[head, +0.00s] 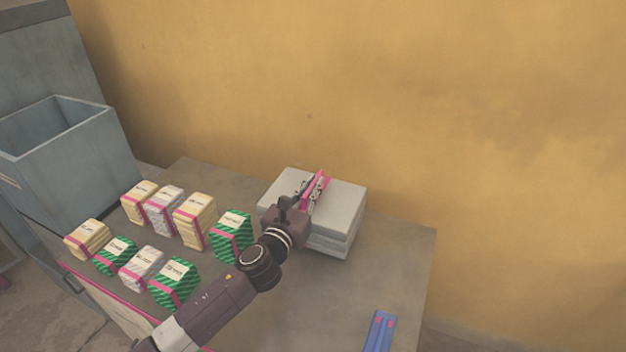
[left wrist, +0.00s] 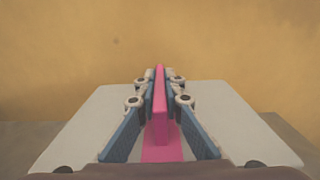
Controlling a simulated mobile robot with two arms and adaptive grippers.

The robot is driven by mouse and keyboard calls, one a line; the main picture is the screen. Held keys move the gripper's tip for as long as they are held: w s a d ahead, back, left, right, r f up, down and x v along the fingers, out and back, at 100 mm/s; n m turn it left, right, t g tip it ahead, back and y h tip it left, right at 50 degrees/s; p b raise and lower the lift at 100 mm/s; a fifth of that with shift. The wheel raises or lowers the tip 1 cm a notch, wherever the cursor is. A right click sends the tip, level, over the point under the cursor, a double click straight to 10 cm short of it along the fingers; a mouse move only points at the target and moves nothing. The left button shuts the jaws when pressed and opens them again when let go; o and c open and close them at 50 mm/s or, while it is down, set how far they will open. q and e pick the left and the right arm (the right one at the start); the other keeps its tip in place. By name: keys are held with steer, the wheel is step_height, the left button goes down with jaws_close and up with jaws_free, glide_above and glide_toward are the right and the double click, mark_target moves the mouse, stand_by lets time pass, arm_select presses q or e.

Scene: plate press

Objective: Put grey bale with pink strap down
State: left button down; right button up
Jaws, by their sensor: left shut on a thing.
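A pink upright bar (head: 320,186) stands on the top slab. My left gripper (head: 309,190) is above the stack, shut on this pink bar. In the left wrist view, the pink bar (left wrist: 160,105) is between the blue-padded fingers, with the grey slab (left wrist: 85,125) below. I cannot tell whether the top slab is lifted. My right gripper is out of view.
Yellow bales (head: 194,220) and green striped bales (head: 173,284) stand with the grey ones on the table (head: 300,310). A blue-grey open bin (head: 70,145) is at the left. A blue object (head: 380,332) lies near the right edge. A yellow wall is behind.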

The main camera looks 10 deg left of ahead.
arm_select(q)
steer(key=shift+f+b, duration=0.55)
steer(key=shift+f, duration=1.05)
steer(key=c, duration=2.4)
jaws_free()
steer(key=shift+f, duration=0.25)
steer(key=o, duration=0.4)
steer(key=shift+s+r, duration=0.1)
steer(key=shift+s, duration=0.05)
steer(key=shift+c, duration=0.2)
steer(key=s+a+b, duration=0.1)
steer(key=s+a, duration=0.1)
steer(key=s, duration=0.9)
steer(key=shift+s, duration=0.35)
